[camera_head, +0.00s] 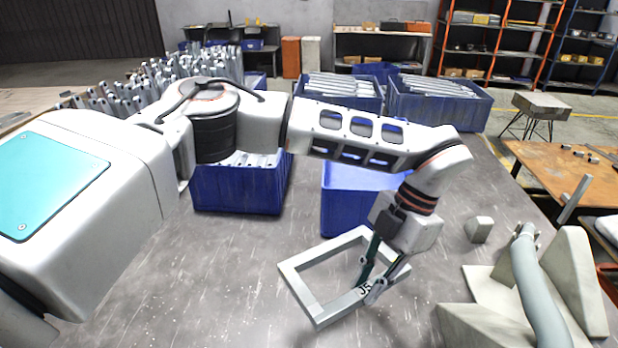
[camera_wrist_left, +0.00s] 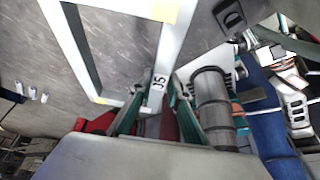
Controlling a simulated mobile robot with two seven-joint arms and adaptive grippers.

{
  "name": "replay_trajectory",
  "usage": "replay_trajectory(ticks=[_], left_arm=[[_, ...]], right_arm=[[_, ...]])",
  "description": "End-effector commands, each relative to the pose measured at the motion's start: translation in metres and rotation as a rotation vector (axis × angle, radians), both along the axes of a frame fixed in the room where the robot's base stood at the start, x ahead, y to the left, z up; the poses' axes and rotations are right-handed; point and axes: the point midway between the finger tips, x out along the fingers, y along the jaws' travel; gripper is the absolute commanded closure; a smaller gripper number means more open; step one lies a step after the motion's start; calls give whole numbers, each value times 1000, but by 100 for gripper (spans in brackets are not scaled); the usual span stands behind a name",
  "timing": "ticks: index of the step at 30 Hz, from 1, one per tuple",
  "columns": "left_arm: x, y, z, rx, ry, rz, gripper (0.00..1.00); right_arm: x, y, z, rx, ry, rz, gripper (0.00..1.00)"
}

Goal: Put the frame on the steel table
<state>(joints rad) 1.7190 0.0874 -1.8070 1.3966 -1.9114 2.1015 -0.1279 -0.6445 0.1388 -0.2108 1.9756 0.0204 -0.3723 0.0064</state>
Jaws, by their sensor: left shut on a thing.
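The frame (camera_head: 299,292) is a pale grey, four-sided open metal frame with a dark "5"-like mark on one bar. My left gripper (camera_head: 372,287) is shut on that marked bar, at the frame's right side. The frame is tilted in the head view, over the grey scratched steel table (camera_head: 225,270); I cannot tell whether it touches the surface. In the left wrist view the frame (camera_wrist_left: 82,50) reaches away from the fingers (camera_wrist_left: 155,112), which sit on either side of the marked bar.
Blue bins (camera_head: 240,190) with metal brackets stand behind, and another blue bin (camera_head: 345,205) is just beyond the frame. A pale block fixture with a curved tube (camera_head: 530,285) and a small grey block (camera_head: 479,230) are to the right. The surface left of the frame is clear.

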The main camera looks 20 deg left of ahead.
Motion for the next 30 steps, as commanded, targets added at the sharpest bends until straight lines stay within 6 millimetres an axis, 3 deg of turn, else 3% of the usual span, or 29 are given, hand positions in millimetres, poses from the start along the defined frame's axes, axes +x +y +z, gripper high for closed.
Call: replay_trajectory(ticks=[9, 30], left_arm=[[7, 16, 7, -2, 5, 674, 100], [20, 66, 6, 2, 2, 1943, 100]], right_arm=[[1, 0, 6, 2, -2, -2, 60], [1, 0, 14, 4, -1, -2, 60]])
